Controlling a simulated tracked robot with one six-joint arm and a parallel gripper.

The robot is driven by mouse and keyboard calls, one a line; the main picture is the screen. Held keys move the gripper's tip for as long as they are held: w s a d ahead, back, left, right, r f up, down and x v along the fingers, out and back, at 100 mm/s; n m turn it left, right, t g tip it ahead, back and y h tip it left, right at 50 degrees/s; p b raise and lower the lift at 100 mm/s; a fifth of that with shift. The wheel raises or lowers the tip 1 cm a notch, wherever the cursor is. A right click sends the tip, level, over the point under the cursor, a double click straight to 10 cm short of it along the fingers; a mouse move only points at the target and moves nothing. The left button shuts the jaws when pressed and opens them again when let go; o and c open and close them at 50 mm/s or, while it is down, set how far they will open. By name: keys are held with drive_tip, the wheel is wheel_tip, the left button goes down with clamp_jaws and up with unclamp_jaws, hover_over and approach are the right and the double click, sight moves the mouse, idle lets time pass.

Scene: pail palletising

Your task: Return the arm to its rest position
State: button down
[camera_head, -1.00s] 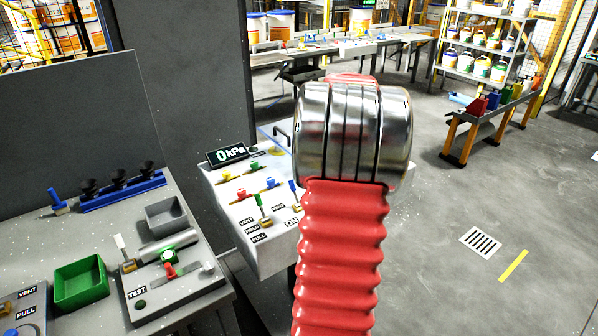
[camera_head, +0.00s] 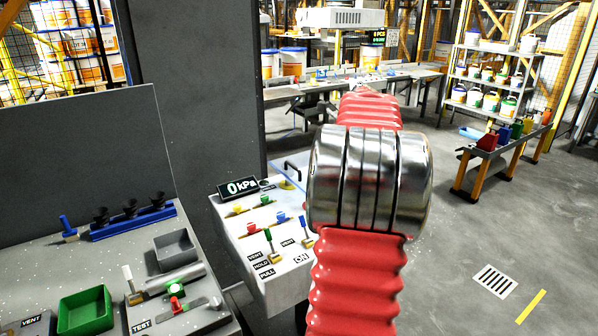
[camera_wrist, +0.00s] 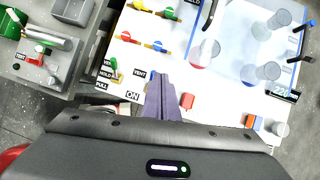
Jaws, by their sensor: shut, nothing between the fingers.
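My gripper (camera_wrist: 165,98) shows in the wrist view as narrow grey-purple fingers, closed together and empty. It is over the white control panel (camera_wrist: 130,65), apart from or touching it I cannot tell. In the head view my red ribbed arm with its shiny metal joint reaches forward and hides the gripper. The control panel (camera_head: 262,255) there carries coloured valves, VENT, HOLD and PULL labels and an ON label. Its display (camera_head: 240,187) reads 0 kPa.
A grey bench (camera_head: 90,260) with a green bin (camera_head: 85,311) and a grey bin (camera_head: 174,250) stands at left. A dark pillar (camera_head: 195,90) rises behind. A shelf of pails (camera_head: 487,75) and a low rack (camera_head: 480,155) stand at right. The floor at lower right is clear.

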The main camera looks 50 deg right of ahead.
idle(0.4)
drive_tip(key=s+a+f+n+g, duration=0.1)
drive_tip(key=s+a+f+n, duration=0.3)
drive_tip(key=n, duration=0.6)
drive_tip(key=s+a+n, duration=0.2)
drive_tip(key=a+n, duration=1.2)
drive_tip(key=a, duration=0.9)
drive_tip(key=s+a+n, duration=0.2)
drive_tip(key=a+n, duration=1.2)
drive_tip(key=a, duration=1)
drive_tip(key=shift+s+a+f+t, duration=0.25)
drive_tip(key=shift+s+f+t, duration=0.1)
drive_tip(key=shift+t, duration=0.05)
